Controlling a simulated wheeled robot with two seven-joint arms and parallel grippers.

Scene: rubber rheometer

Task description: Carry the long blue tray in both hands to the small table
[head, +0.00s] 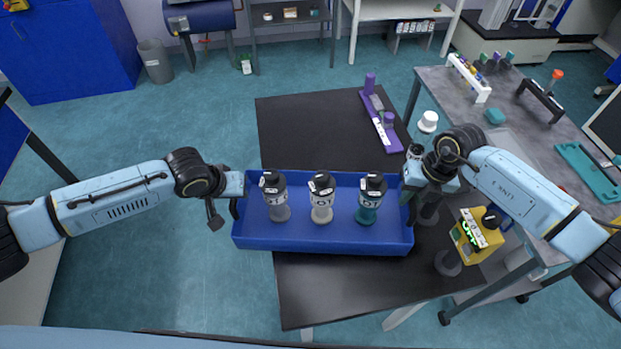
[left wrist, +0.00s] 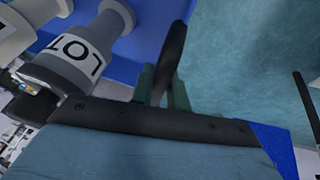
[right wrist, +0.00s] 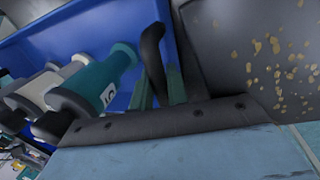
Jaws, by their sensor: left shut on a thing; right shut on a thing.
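The long blue tray (head: 330,239) is held level between my two grippers, over the small black table (head: 300,130). I cannot tell whether it touches the table top.
A purple rack (head: 380,118) lies on the black table behind the tray. A yellow device (head: 474,236) and a white-capped jar (head: 428,121) are at the right. A grey bench (head: 530,125) with racks stands further right. The black table's back left is clear.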

